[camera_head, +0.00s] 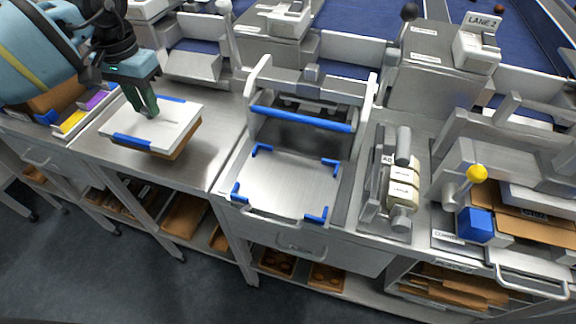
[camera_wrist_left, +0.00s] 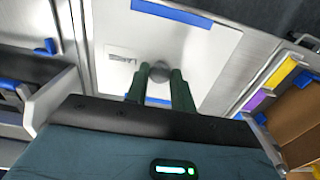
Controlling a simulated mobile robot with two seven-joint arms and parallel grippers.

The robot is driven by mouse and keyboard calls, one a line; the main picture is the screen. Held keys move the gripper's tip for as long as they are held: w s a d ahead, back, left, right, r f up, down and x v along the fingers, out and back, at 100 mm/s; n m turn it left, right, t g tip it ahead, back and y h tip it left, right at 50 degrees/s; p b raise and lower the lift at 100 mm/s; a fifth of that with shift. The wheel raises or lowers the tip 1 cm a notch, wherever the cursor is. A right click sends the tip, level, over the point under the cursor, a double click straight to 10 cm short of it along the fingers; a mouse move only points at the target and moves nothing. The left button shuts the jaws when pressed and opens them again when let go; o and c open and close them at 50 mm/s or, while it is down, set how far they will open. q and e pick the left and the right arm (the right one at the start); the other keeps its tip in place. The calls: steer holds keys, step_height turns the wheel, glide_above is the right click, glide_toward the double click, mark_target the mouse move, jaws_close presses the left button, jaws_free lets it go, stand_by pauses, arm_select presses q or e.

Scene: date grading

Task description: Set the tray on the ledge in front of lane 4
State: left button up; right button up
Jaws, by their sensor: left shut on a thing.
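My left gripper (camera_head: 152,112) is shut on the grey round knob (camera_wrist_left: 159,71) at the middle of a white plate (camera_head: 172,124) with blue strips on two opposite edges. The plate also shows in the left wrist view (camera_wrist_left: 190,55), with a small label beside the knob. A brown tray-like thing (camera_head: 187,142) shows under the plate's front right edge; most of it is hidden. Both are over the left steel counter; I cannot tell whether they touch it. No lane 4 sign is readable, so I cannot pick out its ledge. My right gripper is out of view.
The steel counter (camera_head: 218,150) has bare room right of the plate. A station with blue corner guides (camera_head: 290,185) stands mid-picture, its bed empty. A "LANE 2" box (camera_head: 477,45) is at upper right. A bin with yellow and purple pieces (camera_head: 52,117) is at left.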

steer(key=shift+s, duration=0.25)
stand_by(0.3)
arm_select(q)
steer(key=shift+f, duration=0.55)
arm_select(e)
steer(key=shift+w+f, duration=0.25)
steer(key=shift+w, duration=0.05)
arm_select(q)
steer(key=shift+f+b, duration=0.2)
steer(key=shift+b, duration=0.1)
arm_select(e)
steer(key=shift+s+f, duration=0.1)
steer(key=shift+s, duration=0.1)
arm_select(q)
steer(key=shift+f, duration=0.2)
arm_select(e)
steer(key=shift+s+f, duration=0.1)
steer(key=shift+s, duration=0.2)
arm_select(q)
steer(key=shift+f, duration=0.1)
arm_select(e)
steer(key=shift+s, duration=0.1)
arm_select(q)
steer(key=shift+f, duration=0.2)
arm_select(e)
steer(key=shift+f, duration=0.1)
